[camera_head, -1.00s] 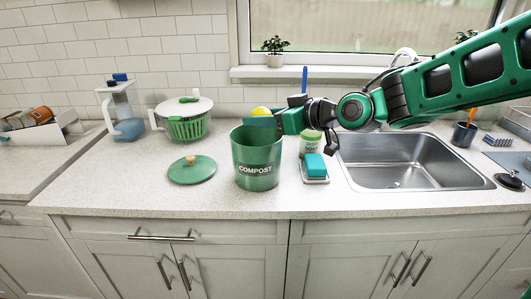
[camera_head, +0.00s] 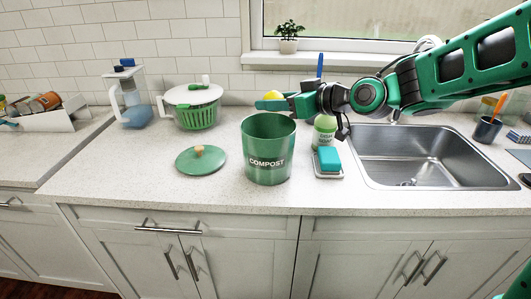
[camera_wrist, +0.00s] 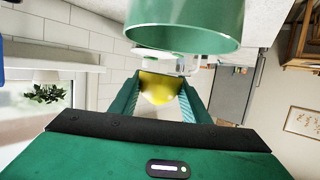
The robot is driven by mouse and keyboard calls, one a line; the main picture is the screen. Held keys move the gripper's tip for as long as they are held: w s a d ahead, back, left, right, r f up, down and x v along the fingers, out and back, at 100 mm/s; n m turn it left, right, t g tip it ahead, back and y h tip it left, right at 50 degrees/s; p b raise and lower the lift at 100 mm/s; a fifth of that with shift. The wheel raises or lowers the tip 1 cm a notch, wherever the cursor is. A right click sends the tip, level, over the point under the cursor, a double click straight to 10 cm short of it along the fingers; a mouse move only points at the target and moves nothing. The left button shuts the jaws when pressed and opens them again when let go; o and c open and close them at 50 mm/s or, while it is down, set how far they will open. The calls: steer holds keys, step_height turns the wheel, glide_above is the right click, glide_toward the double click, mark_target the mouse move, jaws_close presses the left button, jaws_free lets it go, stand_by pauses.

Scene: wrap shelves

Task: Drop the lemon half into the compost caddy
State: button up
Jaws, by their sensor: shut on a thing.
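The green compost caddy (camera_head: 268,165) stands open and upright on the counter, with "COMPOST" on its front. My gripper (camera_head: 272,102) is above the caddy's rim, near its back edge in the head view. In the wrist view the lemon half (camera_wrist: 159,87) sits between the two green fingers, and the caddy's rim (camera_wrist: 190,45) shows at the top. The inside bottom of the caddy is hidden.
The round green lid (camera_head: 201,160) lies left of the caddy. A salad spinner (camera_head: 195,105) and water jug (camera_head: 130,103) stand behind left. A soap bottle (camera_head: 324,132), a teal sponge (camera_head: 329,158) and the sink (camera_head: 430,160) are to the right.

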steer(key=shift+f, duration=2.8)
steer(key=o, duration=1.1)
steer(key=v, duration=1)
steer(key=shift+s+d, duration=0.25)
steer(key=shift+d, duration=0.05)
steer(key=shift+r, duration=0.1)
